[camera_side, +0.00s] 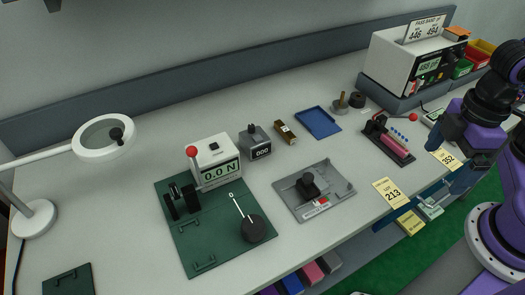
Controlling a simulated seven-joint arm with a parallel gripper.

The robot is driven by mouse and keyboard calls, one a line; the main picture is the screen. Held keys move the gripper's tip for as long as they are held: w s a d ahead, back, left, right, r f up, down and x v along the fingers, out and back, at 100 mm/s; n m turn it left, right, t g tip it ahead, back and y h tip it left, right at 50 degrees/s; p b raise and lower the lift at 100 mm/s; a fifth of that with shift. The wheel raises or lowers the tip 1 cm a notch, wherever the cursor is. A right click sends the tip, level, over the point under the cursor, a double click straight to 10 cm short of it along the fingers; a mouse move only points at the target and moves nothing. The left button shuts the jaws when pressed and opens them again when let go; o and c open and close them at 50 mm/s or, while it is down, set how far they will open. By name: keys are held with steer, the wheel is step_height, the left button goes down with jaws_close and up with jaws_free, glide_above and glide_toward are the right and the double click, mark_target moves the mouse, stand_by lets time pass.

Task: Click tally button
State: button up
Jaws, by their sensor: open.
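The tally counter is a small grey box (256,145) near the middle of the desk, to the right of the white force gauge. Its front display reads 000, and a small dark button (251,127) sticks up on its top. My gripper (430,208) is at the far right, hanging by the front edge of the desk, well away from the counter. It is open and shows nothing held, though its fingers are small in view.
The white gauge (215,160) with a red-knobbed lever stands on a green mat (215,255) left of the counter. A brown block (285,133), blue tray (318,122) and grey fixture plate (330,200) lie nearby. A pink-and-black device (388,142) stands between my arm and the counter.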

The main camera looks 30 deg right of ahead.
jaws_close()
stand_by(1.8)
